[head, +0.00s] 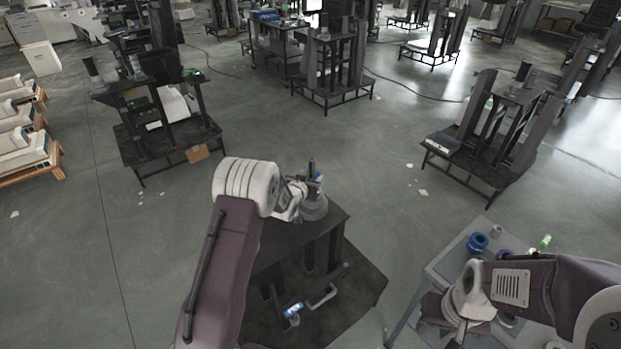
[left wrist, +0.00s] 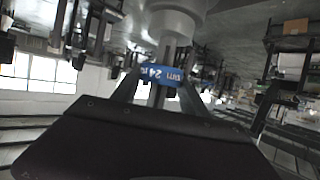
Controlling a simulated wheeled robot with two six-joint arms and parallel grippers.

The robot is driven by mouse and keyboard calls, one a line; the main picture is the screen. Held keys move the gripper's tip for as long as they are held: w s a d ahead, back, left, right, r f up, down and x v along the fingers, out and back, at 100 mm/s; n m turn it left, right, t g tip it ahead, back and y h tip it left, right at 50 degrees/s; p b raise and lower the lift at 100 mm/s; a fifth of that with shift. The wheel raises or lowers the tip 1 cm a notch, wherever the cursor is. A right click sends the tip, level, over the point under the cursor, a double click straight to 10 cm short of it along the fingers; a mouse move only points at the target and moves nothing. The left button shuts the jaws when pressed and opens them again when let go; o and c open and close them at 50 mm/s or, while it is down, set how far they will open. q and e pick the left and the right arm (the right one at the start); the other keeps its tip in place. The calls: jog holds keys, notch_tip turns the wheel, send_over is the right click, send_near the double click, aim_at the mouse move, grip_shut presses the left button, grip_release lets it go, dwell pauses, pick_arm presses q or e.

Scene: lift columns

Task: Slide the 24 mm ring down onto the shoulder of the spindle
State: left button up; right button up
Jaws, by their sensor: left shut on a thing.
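The blue ring (left wrist: 157,76), marked 24 mm, is between the two fingers of my left gripper (left wrist: 158,86), which is shut on it. The grey spindle (left wrist: 170,48) shows on both sides of the ring, which appears to be around the shaft. The wider part of the spindle (left wrist: 178,22) is apart from the ring, with bare shaft between. In the head view the spindle (head: 311,164) stands upright on a round grey base (head: 314,209), with a little blue of the ring (head: 318,176) visible beside it. My right arm's wrist is over the right table; its fingers cannot be made out.
The spindle's base stands on a dark stand (head: 335,222), with a blue-white item (head: 293,310) on its lower shelf. A grey table (head: 450,262) at the right holds a blue ring-shaped part (head: 478,241) and a green item (head: 544,242). Open floor lies between them.

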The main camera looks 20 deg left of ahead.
pick_arm(q)
jog(key=shift+f+b, duration=1.65)
jog(key=shift+f, duration=0.25)
jog(key=o, duration=1.6)
jog(key=shift+c, duration=0.2)
jog(key=shift+s, duration=0.1)
jog(key=b+v, duration=0.1)
jog(key=v, duration=0.8)
jog(key=shift+b, duration=0.4)
